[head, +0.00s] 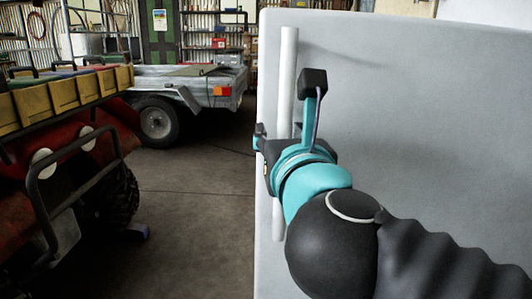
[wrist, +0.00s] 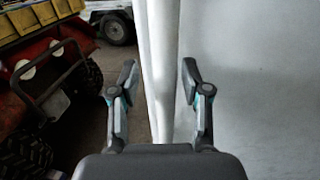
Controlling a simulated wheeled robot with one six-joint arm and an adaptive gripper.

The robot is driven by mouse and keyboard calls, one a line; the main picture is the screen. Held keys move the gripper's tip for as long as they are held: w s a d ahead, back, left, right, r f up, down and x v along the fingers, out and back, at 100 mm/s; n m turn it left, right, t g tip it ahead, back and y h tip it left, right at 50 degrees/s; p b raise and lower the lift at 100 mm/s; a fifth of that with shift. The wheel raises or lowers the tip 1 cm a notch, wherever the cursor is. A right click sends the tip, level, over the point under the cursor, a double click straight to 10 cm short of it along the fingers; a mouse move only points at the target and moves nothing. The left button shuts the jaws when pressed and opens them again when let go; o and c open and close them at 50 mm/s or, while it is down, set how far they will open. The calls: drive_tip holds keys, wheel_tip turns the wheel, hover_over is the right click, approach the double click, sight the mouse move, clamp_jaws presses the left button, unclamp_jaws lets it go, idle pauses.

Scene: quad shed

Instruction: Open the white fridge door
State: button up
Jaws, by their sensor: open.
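The white fridge door (head: 440,120) fills the right side of the head view, and its flat front also shows in the wrist view (wrist: 265,80). A long upright white bar handle (head: 288,80) runs along the door's left edge. In the wrist view the handle (wrist: 158,70) passes between the two fingers of my gripper (wrist: 160,82). My gripper is open, with one finger on each side of the bar and a gap visible on both sides. In the head view my wrist hides the middle of the handle and most of my gripper (head: 262,150). The door looks closed, but its edge seam is hard to see.
A red quad (head: 60,170) with a yellow rack load (head: 70,100) stands at the left. A grey metal trailer (head: 200,90) is at the back. Shelves line the far wall. The concrete floor (head: 200,220) between the quad and the fridge is clear.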

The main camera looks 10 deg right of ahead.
drive_tip(key=s, duration=1.1)
drive_tip(key=shift+s+a, duration=0.15)
idle(0.9)
idle(0.5)
drive_tip(key=s+a+f+m+g+y, duration=0.25)
drive_tip(key=f+m+g, duration=0.35)
drive_tip(key=f+m, duration=0.5)
drive_tip(key=s+a+f+m+g+y, duration=0.1)
drive_tip(key=s+a+f+m+g, duration=0.15)
drive_tip(key=f+m+g, duration=0.6)
drive_tip(key=w+d+f+m+h, duration=0.1)
drive_tip(key=w+d+f+m, duration=0.1)
drive_tip(key=d+m, duration=0.3)
drive_tip(key=w+d+f+m+t+h, duration=0.1)
drive_tip(key=w+d+f+m, duration=0.2)
drive_tip(key=d+m, duration=0.2)
drive_tip(key=w+d+f+m+t+h, duration=0.1)
drive_tip(key=w+d+f+m, duration=0.1)
drive_tip(key=d+m, duration=0.3)
drive_tip(key=shift+w+f+m+h, duration=0.4)
drive_tip(key=shift+f+m, duration=0.35)
drive_tip(key=shift+m, duration=0.3)
